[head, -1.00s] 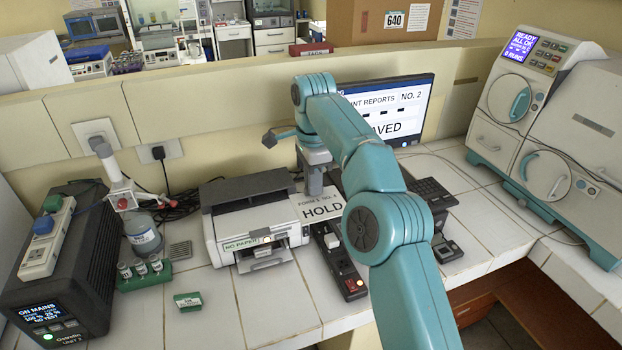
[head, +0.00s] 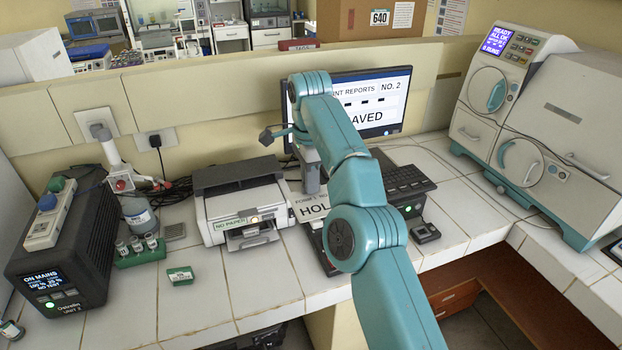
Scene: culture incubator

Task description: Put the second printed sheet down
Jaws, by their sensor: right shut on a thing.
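A white printed sheet (head: 309,211) with large letters reading "HOL", the rest hidden by my arm, is just right of the printer. My right gripper (head: 311,185) points down at the sheet's back edge and is shut on it. The fingertips are small and partly merged with the sheet. I cannot tell whether the sheet touches what is below it. My left gripper is not in view.
The printer (head: 242,205) bears a "NO PAPER" label. Behind my right arm are the monitor (head: 375,105) and the keyboard (head: 405,180). A teal-trimmed incubator (head: 545,130) stands right.

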